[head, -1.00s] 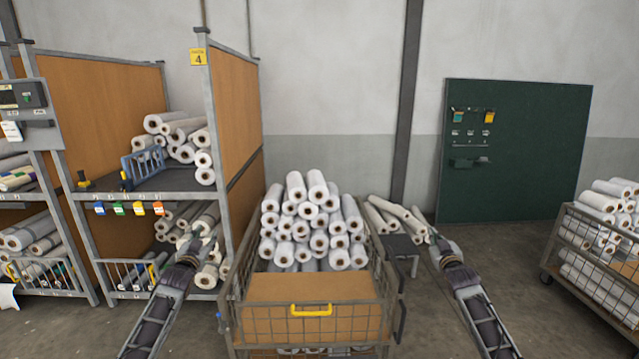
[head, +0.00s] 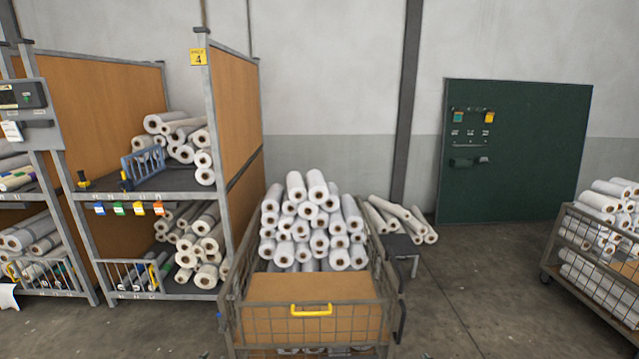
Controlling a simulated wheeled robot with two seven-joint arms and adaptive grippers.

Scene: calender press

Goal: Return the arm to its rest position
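The wire cart (head: 233,311) stands in front of me, filled with a stack of white rolls (head: 303,228).
A shelf rack (head: 212,130) with rolls and a blue wire divider (head: 143,164) stands at the left. A green board (head: 515,160) stands by the wall. Another roll cart (head: 597,258) is at the right. Floor between is free.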

